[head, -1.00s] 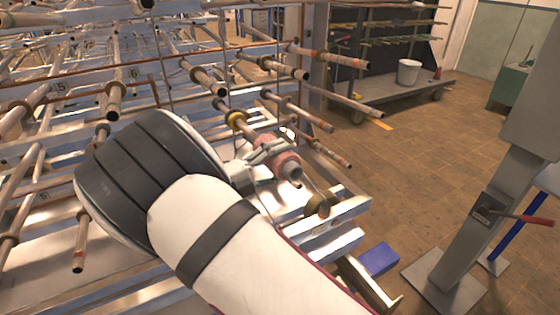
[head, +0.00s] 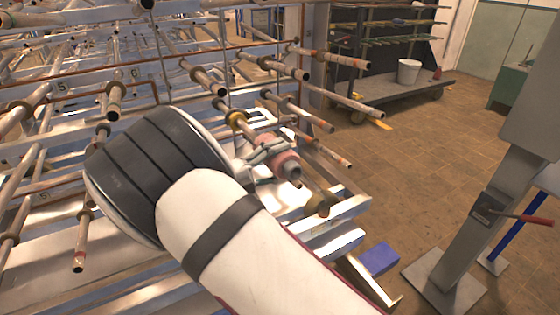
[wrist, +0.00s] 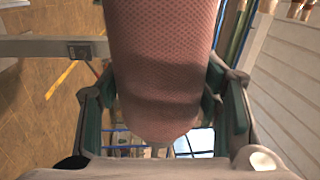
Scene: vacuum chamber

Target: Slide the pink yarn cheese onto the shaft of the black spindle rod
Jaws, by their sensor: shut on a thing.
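The pink yarn cheese (head: 287,164) is between the fingers of my gripper (head: 270,153), at the right end of the rack in the head view. In the wrist view the cheese (wrist: 165,70) fills the upper middle, with the dark green finger pads of my gripper (wrist: 160,110) closed on its two sides. No rod is clearly black, so I cannot single out the black spindle rod.
Several pale rods with worn ends stick out around my gripper, such as one at the upper right (head: 340,58). A short brown-ringed peg (head: 318,205) is just below the cheese. A grey post with a red lever (head: 490,212) stands at the right.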

